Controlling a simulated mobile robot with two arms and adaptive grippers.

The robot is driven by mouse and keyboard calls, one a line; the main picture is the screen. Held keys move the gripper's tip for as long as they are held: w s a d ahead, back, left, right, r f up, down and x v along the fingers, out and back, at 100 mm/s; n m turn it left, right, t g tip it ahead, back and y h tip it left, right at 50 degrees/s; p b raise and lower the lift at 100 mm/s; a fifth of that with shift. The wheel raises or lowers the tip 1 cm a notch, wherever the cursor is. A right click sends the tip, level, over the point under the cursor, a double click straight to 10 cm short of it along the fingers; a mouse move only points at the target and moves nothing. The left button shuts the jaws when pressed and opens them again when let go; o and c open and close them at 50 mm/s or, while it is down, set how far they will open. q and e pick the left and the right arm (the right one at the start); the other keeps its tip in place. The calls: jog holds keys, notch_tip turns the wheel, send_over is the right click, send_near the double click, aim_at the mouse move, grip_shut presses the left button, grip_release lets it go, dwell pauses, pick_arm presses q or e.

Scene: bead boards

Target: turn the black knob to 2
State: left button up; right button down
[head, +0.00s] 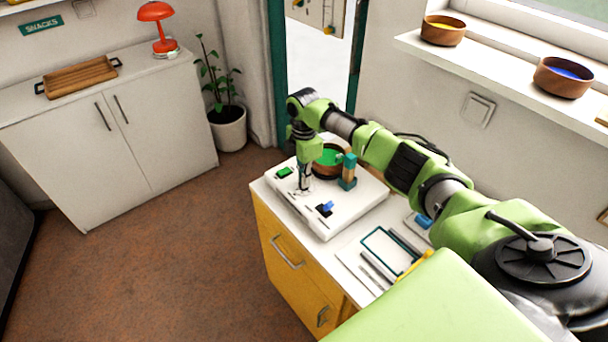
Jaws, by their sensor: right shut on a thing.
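A white panel (347,222) lies on top of the yellow cabinet. My right gripper (305,187) points straight down over the panel's left part, its fingertips low at the surface. It is shut on what appears to be the black knob, which the fingers mostly hide. The knob's setting and any numbers around it cannot be read from here. My left gripper is out of view.
Close by on the panel are a green button (285,172), a blue switch (326,208), a wooden bowl with green contents (327,172) and a teal-and-wood block (348,172). A framed tray (390,250) lies right of the panel.

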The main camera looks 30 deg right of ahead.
jog(key=m+p, duration=0.3)
jog(key=m, duration=0.1)
jog(key=shift+r, duration=0.15)
jog(key=shift+m+p, duration=0.7)
jog(key=shift+m, duration=1)
jog(key=c, duration=2.2)
grip_release()
notch_tip(320, 180, up, 12)
jog(key=shift+f, duration=0.1)
